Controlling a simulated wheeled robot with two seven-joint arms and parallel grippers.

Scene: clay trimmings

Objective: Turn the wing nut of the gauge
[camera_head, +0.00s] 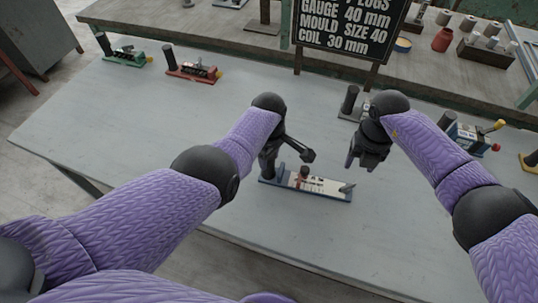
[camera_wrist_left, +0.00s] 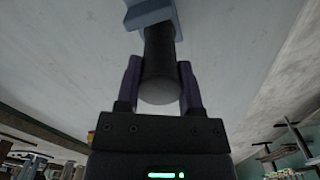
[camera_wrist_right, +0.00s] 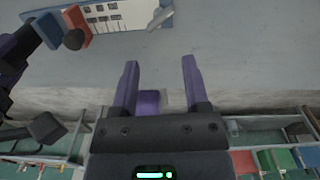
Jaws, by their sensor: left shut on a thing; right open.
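The gauge (camera_head: 320,192) lies on the grey table, with a blue base, a white scale face and a reddish slider (camera_head: 304,172) with a dark knob. A small grey lever-like piece, seemingly the wing nut (camera_head: 347,187), is at its right end; it also shows in the right wrist view (camera_wrist_right: 160,18). My left gripper (camera_wrist_left: 160,80) is shut on the gauge's black upright handle (camera_wrist_left: 159,55) at the left end. My right gripper (camera_head: 366,160) is open and empty, apart from the gauge, above and beyond its right end. Its purple fingers (camera_wrist_right: 160,80) have nothing between them that I can identify as held.
A green gauge (camera_head: 125,57) and a red gauge (camera_head: 192,73) stand at the back left. A blue gauge (camera_head: 463,137) stands at the right. A black sign (camera_head: 345,30) with white sizes stands behind. The table's left and front middle are clear.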

